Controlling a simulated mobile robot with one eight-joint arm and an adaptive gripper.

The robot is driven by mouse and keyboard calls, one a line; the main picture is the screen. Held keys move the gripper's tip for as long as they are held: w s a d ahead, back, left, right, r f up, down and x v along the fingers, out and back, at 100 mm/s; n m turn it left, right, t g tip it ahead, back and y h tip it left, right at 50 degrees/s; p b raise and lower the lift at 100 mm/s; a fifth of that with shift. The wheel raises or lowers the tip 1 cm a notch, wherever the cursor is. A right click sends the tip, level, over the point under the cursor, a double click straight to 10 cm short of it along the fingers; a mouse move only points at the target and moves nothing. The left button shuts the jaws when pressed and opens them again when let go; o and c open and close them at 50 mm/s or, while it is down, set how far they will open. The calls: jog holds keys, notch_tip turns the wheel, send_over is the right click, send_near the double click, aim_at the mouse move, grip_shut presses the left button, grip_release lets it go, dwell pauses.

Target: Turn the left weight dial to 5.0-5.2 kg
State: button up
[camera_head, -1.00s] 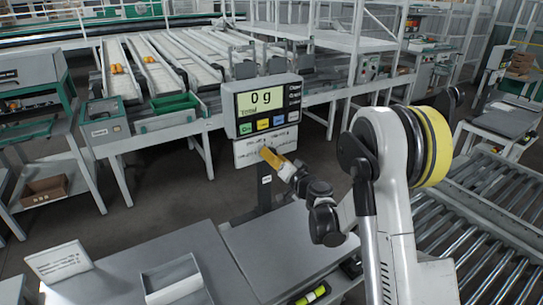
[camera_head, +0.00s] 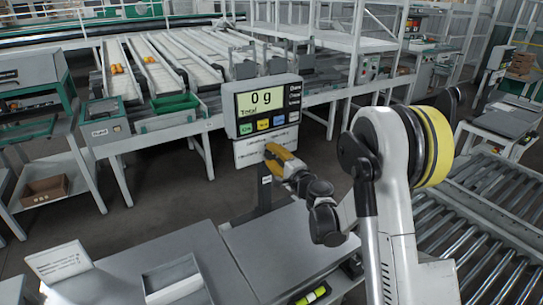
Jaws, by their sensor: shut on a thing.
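A scale head with a lit display (camera_head: 262,98) reading "0 g" stands above the weighing platform. Below it is a white label panel (camera_head: 250,152) with small print, too small to read. My gripper (camera_head: 269,150), with yellow fingers, reaches up from the right to the front of this panel. Its fingertips are shut at the panel, where a dial would sit. The left weight dial itself is hidden behind the fingers, and its setting cannot be read. I cannot make out a second dial.
The grey weighing platform (camera_head: 290,250) lies below my arm. A small grey tray (camera_head: 172,280) and a white sign (camera_head: 60,263) stand on the bench at left. A roller conveyor (camera_head: 480,210) runs at right. Sorting chutes lie behind the scale.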

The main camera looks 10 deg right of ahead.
jog(key=m, duration=0.6)
jog(key=shift+r, duration=0.1)
jog(key=m, duration=0.5)
jog(key=shift+m, duration=0.3)
dwell(0.3)
jog(key=o, duration=1.2)
jog(key=v, duration=1.2)
